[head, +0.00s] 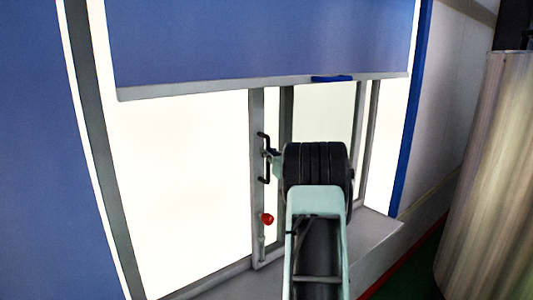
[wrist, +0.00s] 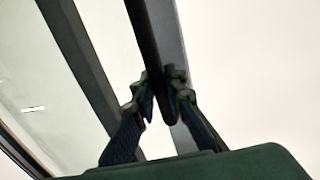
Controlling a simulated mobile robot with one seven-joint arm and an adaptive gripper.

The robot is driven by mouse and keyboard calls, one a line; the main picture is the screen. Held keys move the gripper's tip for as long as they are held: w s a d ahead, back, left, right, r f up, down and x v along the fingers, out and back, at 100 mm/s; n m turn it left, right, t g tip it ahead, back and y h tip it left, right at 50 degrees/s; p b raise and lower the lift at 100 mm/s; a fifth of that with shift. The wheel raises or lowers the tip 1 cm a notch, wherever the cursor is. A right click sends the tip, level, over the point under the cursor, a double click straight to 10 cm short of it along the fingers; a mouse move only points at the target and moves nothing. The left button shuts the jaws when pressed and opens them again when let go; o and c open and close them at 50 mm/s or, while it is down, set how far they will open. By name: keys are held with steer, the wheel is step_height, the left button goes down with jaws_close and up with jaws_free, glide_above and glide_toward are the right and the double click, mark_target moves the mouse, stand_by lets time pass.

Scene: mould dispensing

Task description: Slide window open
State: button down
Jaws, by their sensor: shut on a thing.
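The window (head: 180,180) is a bright pane behind a half-lowered blue blind. A grey vertical frame bar (head: 257,215) carries a black handle (head: 264,178). My gripper (head: 270,155) is at the handle, reaching in from the right; my own wrist hides part of the view there. In the wrist view my two fingers (wrist: 160,95) are closed on either side of the dark handle bar (wrist: 143,35), which runs up from between them beside the grey frame. More grey uprights (head: 285,115) stand right of the handle bar, apart from it.
The blue blind (head: 260,40) ends above the handle. A red knob (head: 267,219) sits below it on the frame. A grey sill (head: 365,240) runs along the bottom. A large ribbed, light brown object (head: 490,180) stands at the right.

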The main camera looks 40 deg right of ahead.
steer(key=shift+r, duration=0.1)
steer(key=c, duration=2)
jaws_free()
steer(key=shift+o, duration=0.2)
steer(key=s+a, duration=0.2)
steer(key=s, duration=0.9)
steer(key=shift+s, duration=0.4)
